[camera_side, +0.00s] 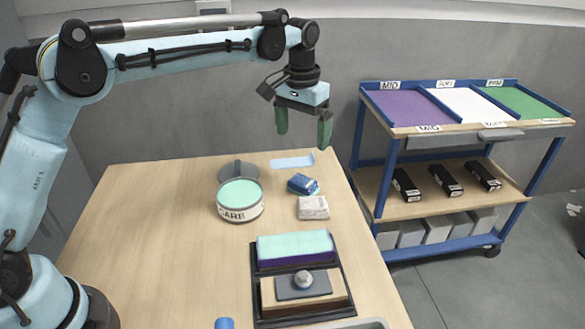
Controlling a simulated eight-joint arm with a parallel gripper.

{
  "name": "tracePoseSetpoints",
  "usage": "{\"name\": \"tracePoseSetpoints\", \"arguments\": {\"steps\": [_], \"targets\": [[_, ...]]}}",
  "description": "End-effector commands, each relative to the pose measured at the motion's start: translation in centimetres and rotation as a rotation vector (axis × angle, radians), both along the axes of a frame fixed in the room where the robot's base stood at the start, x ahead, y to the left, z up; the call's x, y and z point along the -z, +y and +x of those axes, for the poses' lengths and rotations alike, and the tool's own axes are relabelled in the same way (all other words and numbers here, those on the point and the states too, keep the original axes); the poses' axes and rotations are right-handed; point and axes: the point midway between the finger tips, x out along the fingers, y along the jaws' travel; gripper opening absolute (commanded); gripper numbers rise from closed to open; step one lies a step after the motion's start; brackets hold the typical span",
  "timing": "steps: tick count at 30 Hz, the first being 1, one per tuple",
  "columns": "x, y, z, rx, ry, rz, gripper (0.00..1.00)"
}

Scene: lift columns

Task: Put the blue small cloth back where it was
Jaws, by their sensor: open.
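A small folded blue cloth (303,184) lies on the wooden table, right of the round tin. A pale blue flat rectangle (292,162) lies behind it near the table's back edge; I cannot tell if it is a cloth or a marked spot. A whitish folded cloth (313,207) lies just in front of the blue one. My gripper (303,130) hangs above the back right of the table, fingers pointing down. It is open and empty, apart from the blue cloth and above it.
A white tin with a green top (240,200) stands left of the cloths, with a grey round object (237,168) behind it. A black tray (256,300) with blocks is in front. A blue cart (388,150) stands at right. The table's left half is clear.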

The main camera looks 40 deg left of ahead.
Motion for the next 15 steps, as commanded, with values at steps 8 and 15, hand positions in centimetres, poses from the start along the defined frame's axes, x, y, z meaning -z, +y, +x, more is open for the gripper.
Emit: {"name": "tracePoseSetpoints", "arguments": {"steps": [8, 15], "targets": [[-4.2, 2.6, -4.9, -0.002, -0.143, -0.015, 0.99], [-5.6, 4.6, -10.4, -0.003, -0.276, -0.019, 0.99]]}}
